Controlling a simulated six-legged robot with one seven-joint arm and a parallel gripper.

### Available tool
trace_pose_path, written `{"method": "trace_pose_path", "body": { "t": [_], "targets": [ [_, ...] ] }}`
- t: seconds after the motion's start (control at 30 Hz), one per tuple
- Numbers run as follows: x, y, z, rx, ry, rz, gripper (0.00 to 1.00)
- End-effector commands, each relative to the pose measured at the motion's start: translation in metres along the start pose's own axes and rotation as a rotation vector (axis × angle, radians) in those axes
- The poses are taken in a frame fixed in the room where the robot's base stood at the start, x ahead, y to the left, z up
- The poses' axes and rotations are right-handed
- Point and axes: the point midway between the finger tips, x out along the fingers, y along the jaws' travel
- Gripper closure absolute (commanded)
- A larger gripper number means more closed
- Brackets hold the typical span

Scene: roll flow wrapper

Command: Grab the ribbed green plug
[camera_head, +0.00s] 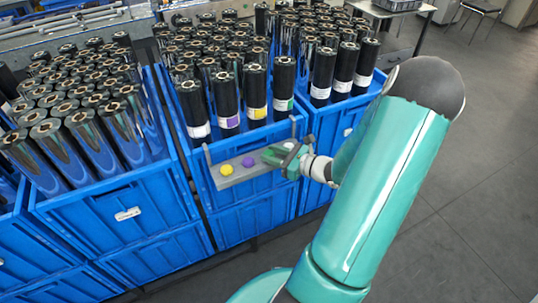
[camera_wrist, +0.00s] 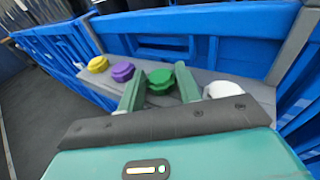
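The ribbed green plug (camera_wrist: 160,81) sits on a narrow grey shelf (camera_wrist: 256,92), between a purple plug (camera_wrist: 122,72) and a white plug (camera_wrist: 223,90). A yellow plug (camera_wrist: 98,64) is at the far left of the row. My gripper (camera_head: 274,154) is over the shelf in the head view. In the wrist view its two green fingers are apart, with the green plug showing between their tips. I cannot tell whether the fingers touch it.
The shelf hangs on the front of a blue crate (camera_head: 250,215), with upright posts at its ends. Black rolls (camera_head: 227,100) stand packed in the crates behind it. Another full blue crate (camera_head: 110,205) is at left.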

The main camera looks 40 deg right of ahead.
Motion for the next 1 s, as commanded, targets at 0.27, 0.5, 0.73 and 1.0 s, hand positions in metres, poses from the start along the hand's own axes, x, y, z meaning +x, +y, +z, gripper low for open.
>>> {"method": "trace_pose_path", "body": {
  "t": [0.27,0.5,0.73,1.0],
  "targets": [
    [0.0,0.0,0.0,0.0,0.0,0.0,0.88],
    [0.0,0.0,0.001,-0.001,0.0,0.001,0.89],
    [0.001,-0.002,0.012,-0.003,0.0,0.003,0.89],
    [0.002,-0.005,0.034,-0.003,0.0,0.009,0.89]
  ]
}}
